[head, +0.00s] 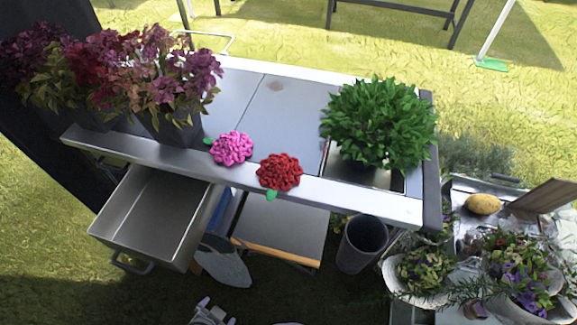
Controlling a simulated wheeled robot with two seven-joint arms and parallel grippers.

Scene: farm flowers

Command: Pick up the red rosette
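The red rosette (279,172) lies on the front edge of the metal table (300,110), with a green tip at its lower left. A pink rosette (232,149) lies just to its left. My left gripper (213,313) shows only partly at the bottom edge, well below and in front of the table, apart from both rosettes. Its finger opening is not clear. My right gripper is not in view.
Potted purple and red flowers (165,75) stand on the table's left, and a bushy green plant (378,122) is at its right end. An open metal drawer (150,215) juts out at front left. A dark bucket (362,243) stands below. Flower bouquets (520,275) are at lower right.

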